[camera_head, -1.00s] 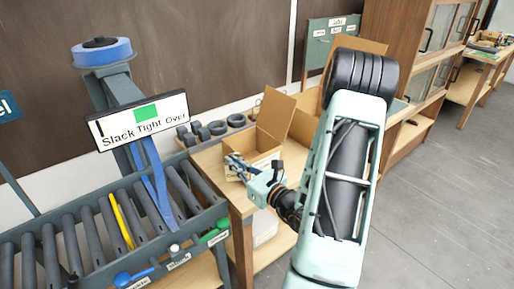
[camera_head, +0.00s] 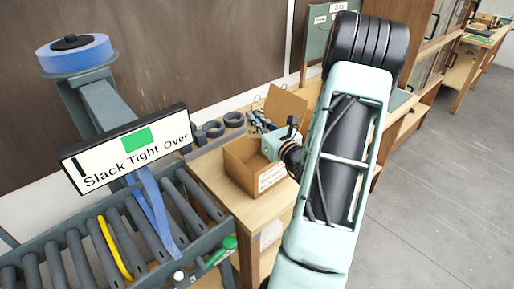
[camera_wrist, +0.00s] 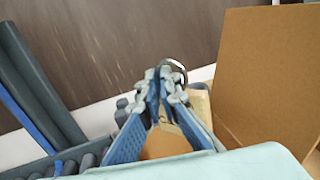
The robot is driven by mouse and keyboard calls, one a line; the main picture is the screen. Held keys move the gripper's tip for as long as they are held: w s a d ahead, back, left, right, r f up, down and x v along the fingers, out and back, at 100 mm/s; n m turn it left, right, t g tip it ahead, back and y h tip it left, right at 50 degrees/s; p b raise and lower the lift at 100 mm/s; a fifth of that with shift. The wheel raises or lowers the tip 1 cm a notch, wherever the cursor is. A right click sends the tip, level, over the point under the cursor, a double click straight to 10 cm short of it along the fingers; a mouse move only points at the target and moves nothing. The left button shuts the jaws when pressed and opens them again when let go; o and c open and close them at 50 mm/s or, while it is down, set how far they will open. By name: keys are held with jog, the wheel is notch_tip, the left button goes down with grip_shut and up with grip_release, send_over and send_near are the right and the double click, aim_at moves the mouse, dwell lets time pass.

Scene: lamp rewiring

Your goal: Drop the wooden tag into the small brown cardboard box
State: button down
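The small brown cardboard box (camera_head: 238,172) stands open on the wooden bench, with a label on its front. Its raised flap (camera_head: 287,104) also fills the right of the wrist view (camera_wrist: 268,70). My gripper (camera_head: 257,118) is above the box's far part, its fingers pointing away. In the wrist view my blue-padded fingers (camera_wrist: 167,84) converge towards their tips. A thin grey ring (camera_wrist: 172,66) shows at the tips. A tan patch (camera_wrist: 166,143) lies between the fingers. I cannot tell whether it is the wooden tag or cardboard behind, nor whether the fingers hold anything.
Several dark rings (camera_head: 224,122) lie on the bench behind the box. A roller conveyor (camera_head: 140,235) and a Slack/Tight/Over sign (camera_head: 128,150) stand to the left. A green board (camera_head: 318,38) is behind. The floor (camera_head: 440,200) at right is clear.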

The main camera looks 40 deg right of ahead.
jog(key=shift+s+f+b, duration=0.1)
jog(key=shift+f+b, duration=1.85)
jog(key=shift+f, duration=1.05)
jog(key=c, duration=2.1)
grip_release()
send_near(254, 133)
jog(key=s, duration=0.3)
jog(key=shift+a, duration=0.1)
jog(key=shift+a+r, duration=0.1)
